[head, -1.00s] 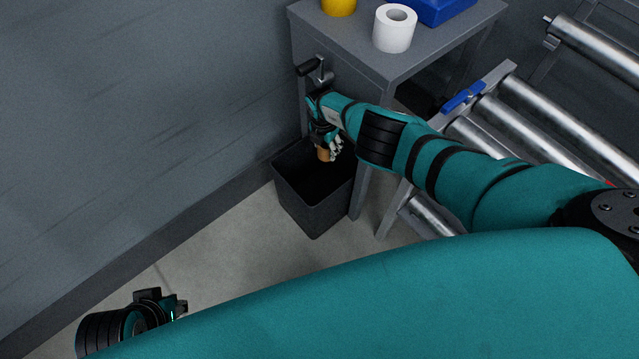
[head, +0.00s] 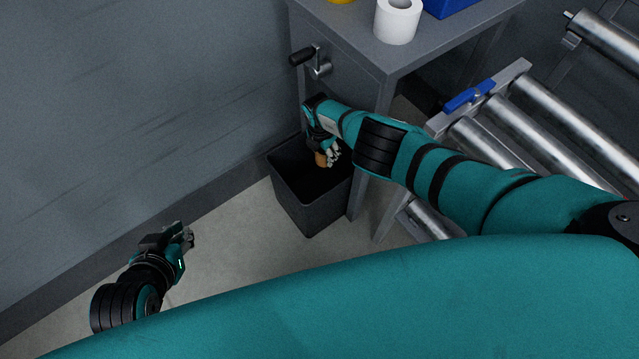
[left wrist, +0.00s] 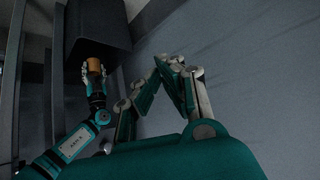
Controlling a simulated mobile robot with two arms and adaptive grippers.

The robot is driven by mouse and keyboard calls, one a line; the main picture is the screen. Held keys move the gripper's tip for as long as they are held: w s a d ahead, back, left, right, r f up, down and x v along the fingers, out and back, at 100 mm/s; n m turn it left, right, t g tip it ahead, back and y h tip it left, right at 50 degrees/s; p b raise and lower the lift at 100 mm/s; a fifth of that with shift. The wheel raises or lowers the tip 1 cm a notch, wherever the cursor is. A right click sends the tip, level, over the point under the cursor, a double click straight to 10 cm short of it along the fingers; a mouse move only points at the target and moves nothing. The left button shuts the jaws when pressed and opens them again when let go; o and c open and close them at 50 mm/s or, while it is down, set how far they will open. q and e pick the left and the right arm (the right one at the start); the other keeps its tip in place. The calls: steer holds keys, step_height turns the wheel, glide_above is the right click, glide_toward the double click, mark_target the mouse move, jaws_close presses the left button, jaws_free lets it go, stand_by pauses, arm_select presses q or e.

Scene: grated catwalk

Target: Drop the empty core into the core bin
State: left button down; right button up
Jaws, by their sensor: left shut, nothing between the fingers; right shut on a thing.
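The empty core (head: 321,159) is a short brown tube. My right gripper (head: 329,158) is shut on it and holds it at the mouth of the core bin, a black open-topped bin (head: 311,207) on the floor. The fingers hide part of the core. In the left wrist view the core (left wrist: 94,65) shows in the right gripper (left wrist: 94,72) against the dark bin (left wrist: 95,28). My left gripper (head: 188,236) is shut and empty, low at the left, well apart from the bin; its fingers also show in the left wrist view (left wrist: 172,62).
A grey table (head: 345,52) with a crank handle (head: 312,60) stands beside the bin. On it are a white roll (head: 397,20), a blue box (head: 450,6) and a yellow thing (head: 341,1). A roller rack (head: 490,150) stands right. The wall (head: 140,110) is close behind the bin.

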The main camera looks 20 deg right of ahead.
arm_select(q)
steer(key=w+d+r, duration=0.1)
steer(key=w+t, duration=0.1)
steer(key=shift+w+d+r+t, duration=0.3)
steer(key=shift+d+r, duration=0.1)
arm_select(e)
steer(key=shift+f, duration=0.4)
steer(key=o, duration=0.9)
